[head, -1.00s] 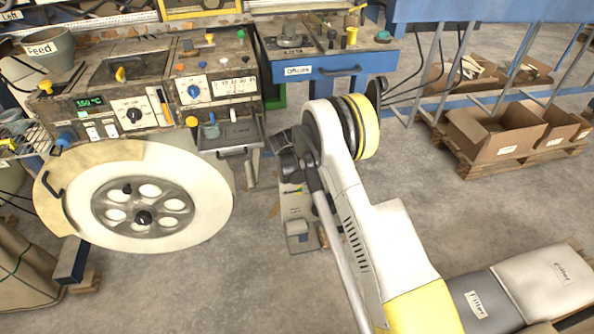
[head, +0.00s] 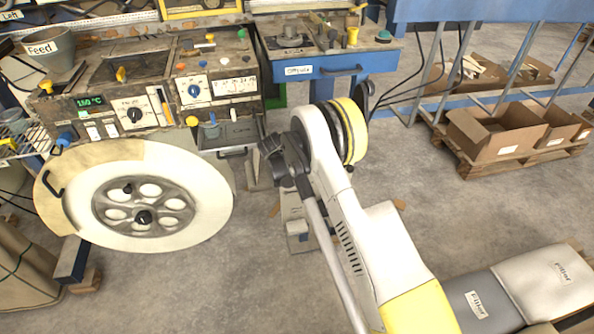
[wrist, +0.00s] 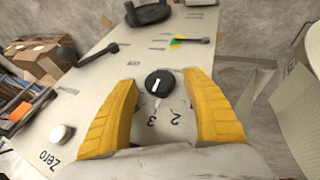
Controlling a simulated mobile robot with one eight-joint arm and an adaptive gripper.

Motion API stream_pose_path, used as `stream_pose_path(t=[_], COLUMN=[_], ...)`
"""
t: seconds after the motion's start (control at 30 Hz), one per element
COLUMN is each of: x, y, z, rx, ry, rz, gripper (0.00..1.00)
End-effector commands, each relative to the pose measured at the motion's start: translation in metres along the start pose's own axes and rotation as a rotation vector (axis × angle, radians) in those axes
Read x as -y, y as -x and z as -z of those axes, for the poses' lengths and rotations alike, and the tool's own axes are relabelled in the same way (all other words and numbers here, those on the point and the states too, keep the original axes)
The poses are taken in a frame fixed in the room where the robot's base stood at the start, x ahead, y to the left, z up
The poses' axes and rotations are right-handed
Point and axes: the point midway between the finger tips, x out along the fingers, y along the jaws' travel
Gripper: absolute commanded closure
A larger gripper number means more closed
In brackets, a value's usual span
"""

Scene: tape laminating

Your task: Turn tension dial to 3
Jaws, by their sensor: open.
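The tension dial (wrist: 160,83) is a round black knob with a white pointer mark, on a pale panel (wrist: 95,93) in the wrist view. The printed numbers 3 and 2 lie beside it on the near side; I cannot tell exactly which number the pointer marks. My gripper (wrist: 163,79) is open, with one yellow finger on each side of the knob. Gaps show between the fingers and the knob. In the head view I cannot make out the fingers or this dial.
A white button (wrist: 62,133) near the word Zero, a black lever (wrist: 92,54) and a green-yellow handle (wrist: 190,41) are on the same panel. In the head view, a large white reel (head: 78,205) and a control console (head: 160,85) stand left. Cardboard boxes (head: 497,135) stand right.

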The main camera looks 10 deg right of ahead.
Motion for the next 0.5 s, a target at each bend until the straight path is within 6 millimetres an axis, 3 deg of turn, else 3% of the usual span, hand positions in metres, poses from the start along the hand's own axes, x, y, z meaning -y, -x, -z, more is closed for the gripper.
stream_pose_path(t=[0.5], x=[0.000], y=[0.101], z=[0.000], rx=[0.000], ry=[0.001], rz=[0.000], gripper=[0.42])
